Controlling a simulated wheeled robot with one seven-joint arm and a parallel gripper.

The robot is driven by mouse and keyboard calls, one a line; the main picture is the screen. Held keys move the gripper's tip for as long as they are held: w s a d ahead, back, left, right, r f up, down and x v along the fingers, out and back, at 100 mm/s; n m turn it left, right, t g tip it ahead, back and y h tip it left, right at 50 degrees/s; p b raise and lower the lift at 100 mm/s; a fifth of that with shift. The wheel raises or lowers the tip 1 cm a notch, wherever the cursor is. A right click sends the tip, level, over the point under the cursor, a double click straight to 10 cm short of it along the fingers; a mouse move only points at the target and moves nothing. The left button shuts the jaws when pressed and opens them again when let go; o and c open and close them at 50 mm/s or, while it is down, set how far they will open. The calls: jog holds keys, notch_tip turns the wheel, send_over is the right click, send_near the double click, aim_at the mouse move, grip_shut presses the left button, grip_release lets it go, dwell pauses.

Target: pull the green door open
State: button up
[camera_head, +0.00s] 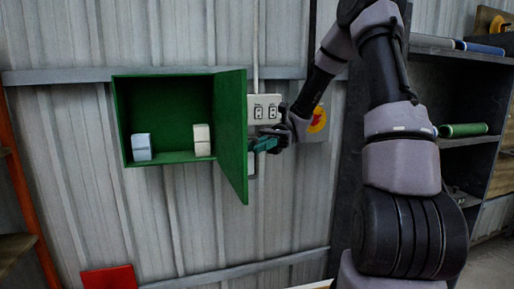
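The green door (232,135) stands swung out from the right side of the green cabinet (163,73) on the corrugated wall. The cabinet's inside shows. A pale blue block stack (141,147) sits inside at the left and a cream block stack (202,140) at the right. My gripper (262,144) is at the right of the door, beside its outer face, with its teal fingers pointing left. Whether the fingertips touch the door or a handle is hidden. The finger gap is too small to tell.
A white socket panel (265,108) is on the wall just behind my gripper. A dark shelf (466,142) with a green cylinder (463,130) stands at the right. A red panel (109,277) is low on the left. The space in front of the cabinet looks clear.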

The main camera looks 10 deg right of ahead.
jog(key=shift+o, duration=0.4)
jog(key=v, duration=1.1)
jog(key=shift+s, duration=0.1)
jog(key=s+n+t+h, duration=0.3)
jog(key=s+t+h, duration=0.5)
jog(key=s, duration=0.1)
jog(key=s+d+r+n+t+h, duration=0.1)
jog(key=s+d+r+t+h, duration=0.1)
jog(key=r+t, duration=0.6)
jog(key=s+d+t, duration=0.1)
jog(key=d+t, duration=0.1)
jog(key=t, duration=0.2)
jog(key=shift+t, duration=0.3)
